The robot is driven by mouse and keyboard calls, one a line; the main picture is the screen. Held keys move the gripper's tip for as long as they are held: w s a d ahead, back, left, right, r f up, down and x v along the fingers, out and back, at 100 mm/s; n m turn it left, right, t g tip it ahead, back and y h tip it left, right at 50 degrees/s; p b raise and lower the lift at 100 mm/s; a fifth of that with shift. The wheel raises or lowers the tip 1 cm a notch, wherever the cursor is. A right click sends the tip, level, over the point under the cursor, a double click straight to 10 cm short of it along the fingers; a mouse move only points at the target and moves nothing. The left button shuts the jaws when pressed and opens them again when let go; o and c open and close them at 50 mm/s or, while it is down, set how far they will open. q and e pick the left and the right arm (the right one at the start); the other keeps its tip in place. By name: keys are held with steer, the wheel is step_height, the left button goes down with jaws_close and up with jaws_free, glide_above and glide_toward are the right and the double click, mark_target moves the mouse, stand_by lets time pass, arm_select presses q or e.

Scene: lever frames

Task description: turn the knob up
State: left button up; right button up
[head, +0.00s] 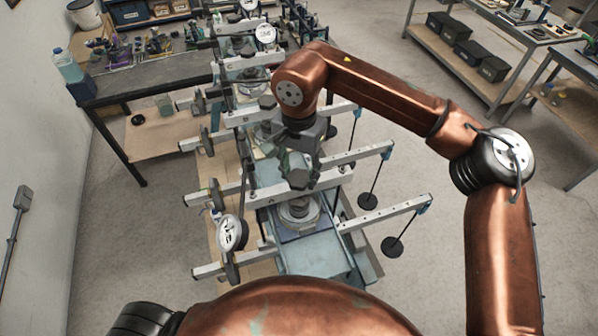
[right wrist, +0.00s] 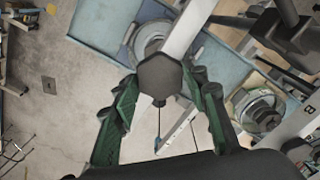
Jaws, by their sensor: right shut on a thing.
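A dark hexagonal knob (right wrist: 160,76) sits between the fingertips of my right gripper (right wrist: 164,88) in the right wrist view. The green fingers close on it from both sides. In the head view my right gripper (head: 302,160) points down at the nearer part of the lever frame, with the knob (head: 298,179) at its fingertips. A white lever bar (head: 350,158) runs beside the knob, and a round metal part (head: 299,209) lies below it. The gripper partly hides the knob's mount. My left gripper is not in view.
Several lever bars stick out sideways, with hanging black weights (head: 392,247) at right. A dial gauge (head: 232,232) stands at front left. A cluttered bench (head: 110,90) is at back left and a shelf table (head: 430,45) at back right. The floor at right is clear.

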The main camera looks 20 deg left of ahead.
mark_target(299, 178)
stand_by(0.3)
steer(key=o, duration=1.2)
steer(key=shift+c, duration=0.2)
steer(key=shift+r, duration=0.1)
step_height(299, 178, up, 12)
